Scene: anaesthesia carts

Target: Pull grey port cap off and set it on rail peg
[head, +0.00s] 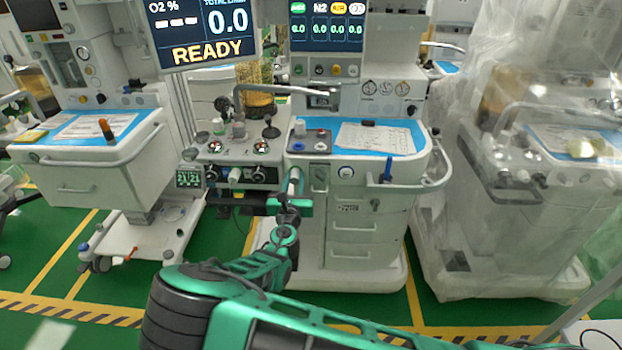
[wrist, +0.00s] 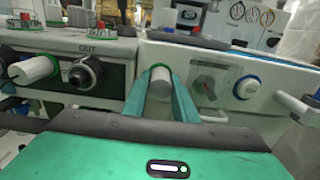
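The grey port cap (wrist: 160,77) is a pale cylinder in front of a green ring on the middle cart's front. It also shows in the head view (head: 295,180), just beyond my gripper (head: 289,203). In the wrist view my gripper (wrist: 160,88) has one finger on each side of the cap, very close to it. I cannot tell whether the fingers touch it. The cap is still at the port. A blue upright piece (head: 387,169) stands at the side rail (head: 405,186) right of the port; it may be the rail peg.
A block with round knobs (head: 236,174) and a pale capped port (wrist: 35,70) lies left of the cap. A blue-ringed knob (wrist: 247,87) is close on its right. A worktop with papers (head: 372,138) is above. A plastic-covered cart (head: 530,180) stands at right.

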